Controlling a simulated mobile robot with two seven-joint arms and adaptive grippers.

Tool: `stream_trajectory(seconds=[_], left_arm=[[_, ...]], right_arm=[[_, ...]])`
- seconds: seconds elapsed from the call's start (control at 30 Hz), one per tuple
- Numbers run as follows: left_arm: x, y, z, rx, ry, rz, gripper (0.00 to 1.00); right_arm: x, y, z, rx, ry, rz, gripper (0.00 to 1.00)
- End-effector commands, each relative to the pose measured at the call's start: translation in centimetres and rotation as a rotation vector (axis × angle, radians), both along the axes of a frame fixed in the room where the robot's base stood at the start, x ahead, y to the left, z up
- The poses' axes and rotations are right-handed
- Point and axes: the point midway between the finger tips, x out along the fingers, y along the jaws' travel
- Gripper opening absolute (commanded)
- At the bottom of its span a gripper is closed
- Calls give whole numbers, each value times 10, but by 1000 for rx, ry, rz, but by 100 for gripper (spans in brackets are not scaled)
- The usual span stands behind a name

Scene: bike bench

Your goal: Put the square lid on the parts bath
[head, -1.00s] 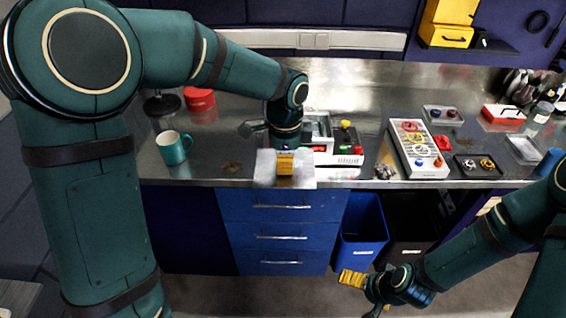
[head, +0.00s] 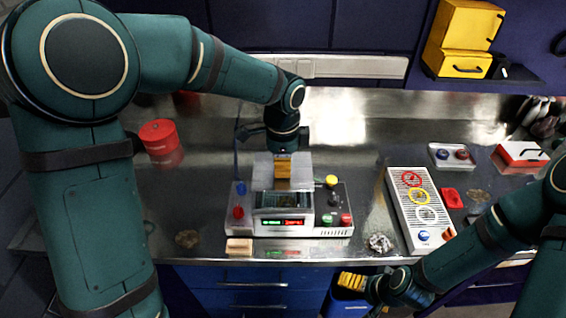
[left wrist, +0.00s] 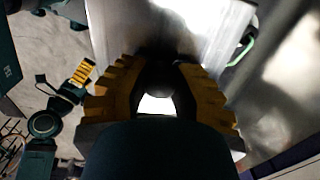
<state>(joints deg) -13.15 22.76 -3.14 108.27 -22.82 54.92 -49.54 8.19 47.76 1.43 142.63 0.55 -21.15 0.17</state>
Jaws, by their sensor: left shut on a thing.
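The parts bath (head: 330,222) stands near the bench's front edge in the head view, with a dark open basin, a red-and-green display and coloured knobs. My left gripper (head: 283,172) is shut on the square lid (head: 303,172), a flat grey plate. The lid appears over the rear part of the bath; whether it touches the bath I cannot tell. In the left wrist view, my left gripper's yellow fingers (left wrist: 160,95) close around the lid's grip, and the lid's plate (left wrist: 125,25) fills the top. My right gripper (head: 352,282) is low in front of the bench, its opening unclear.
A red tin (head: 159,138) stands at the left. A grey panel with coloured rings (head: 420,208) lies right of the bath, with a red-and-white box (head: 520,157) farther back. A small wooden block (head: 239,246) sits at the front edge. Clear bench lies between tin and bath.

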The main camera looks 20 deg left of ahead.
Motion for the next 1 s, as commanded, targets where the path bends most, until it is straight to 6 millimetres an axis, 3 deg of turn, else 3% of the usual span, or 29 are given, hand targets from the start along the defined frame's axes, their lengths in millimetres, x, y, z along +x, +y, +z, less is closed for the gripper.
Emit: stream_trajectory(seconds=[0.37,0.77,1.0], left_arm=[[0,0,-10,0,0,0,0],[0,0,-45,0,0,0,0],[0,0,-57,0,0,-1,0]], right_arm=[[0,0,-10,-2,1,0,100],[0,2,-43,-8,2,-1,100],[-2,2,-49,-6,7,3,100]])
